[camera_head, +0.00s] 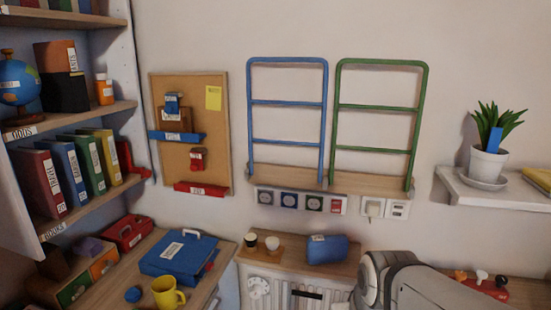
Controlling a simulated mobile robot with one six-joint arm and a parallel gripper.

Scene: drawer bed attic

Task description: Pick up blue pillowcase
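A blue rounded bundle (327,249) with a small pale label lies on the wooden ledge below the wall frames. It may be the blue pillowcase, but I cannot read its label. A blue case (178,255) with a grey handle and a white label lies on the desk at the lower left. My grey-white arm shows at the lower right, a little right of the blue bundle in the picture. My gripper is not in view, so its relation to the bundle is hidden.
Two small cups (272,243) stand left of the bundle on the ledge (290,258). A yellow mug (167,293) stands on the desk. A bookshelf (125,105) fills the left. A potted plant (489,160) stands on a right wall shelf. A blue frame (287,103) and a green frame (378,107) rise above.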

